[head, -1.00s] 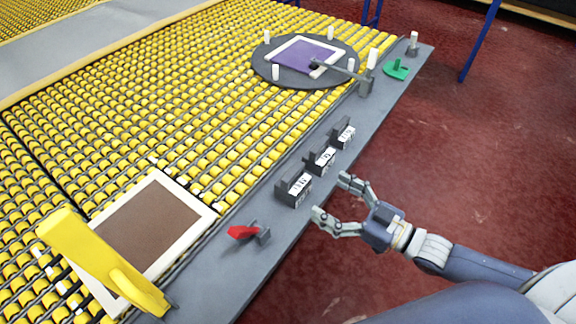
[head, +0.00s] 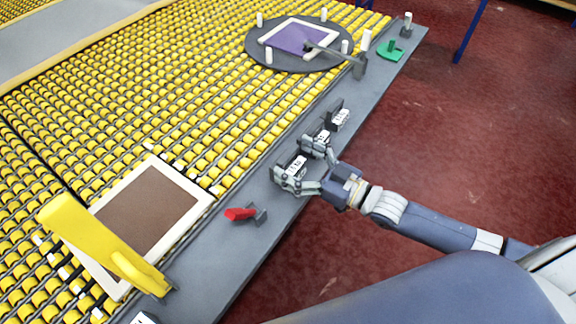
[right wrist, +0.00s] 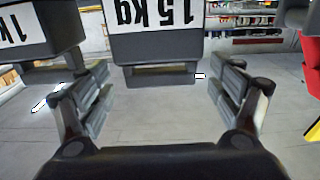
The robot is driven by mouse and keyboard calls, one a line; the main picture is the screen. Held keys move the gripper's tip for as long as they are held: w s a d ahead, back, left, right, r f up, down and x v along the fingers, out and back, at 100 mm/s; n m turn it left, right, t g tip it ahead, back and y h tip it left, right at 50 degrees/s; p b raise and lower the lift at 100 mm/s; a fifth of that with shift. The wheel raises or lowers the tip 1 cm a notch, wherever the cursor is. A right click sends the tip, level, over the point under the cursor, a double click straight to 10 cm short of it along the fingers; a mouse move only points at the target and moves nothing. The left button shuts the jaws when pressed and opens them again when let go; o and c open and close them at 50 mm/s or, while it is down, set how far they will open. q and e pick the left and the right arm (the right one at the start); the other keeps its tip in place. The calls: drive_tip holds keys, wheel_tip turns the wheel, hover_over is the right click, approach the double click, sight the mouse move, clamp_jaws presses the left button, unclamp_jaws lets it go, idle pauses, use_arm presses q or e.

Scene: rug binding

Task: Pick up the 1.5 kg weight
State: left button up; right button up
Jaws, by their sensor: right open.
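The 1.5 kg weight (head: 294,167) is a dark block with a white label, the nearest of three in a row on the grey ledge. It also shows in the right wrist view (right wrist: 155,48), with its label upside down. My right gripper (head: 293,160) is open, with its fingers on either side of this weight in the head view. In the right wrist view the fingers (right wrist: 160,98) are spread wide, with gaps between them and the weight. Whether any finger touches it is hard to tell in the head view. My left gripper is not in view.
The 1 kg weight (right wrist: 22,35) stands close beside it, behind a finger. Another weight (head: 338,116) is farther along the ledge. A red clamp-like piece (head: 240,214) lies on the near side. A yellow tool (head: 90,240) stands by the framed brown mat (head: 150,215).

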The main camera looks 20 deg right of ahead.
drive_tip(key=shift+x, duration=1.1)
drive_tip(key=c, duration=2)
drive_tip(key=shift+w+r, duration=0.1)
drive_tip(key=shift+r, duration=0.2)
clamp_jaws()
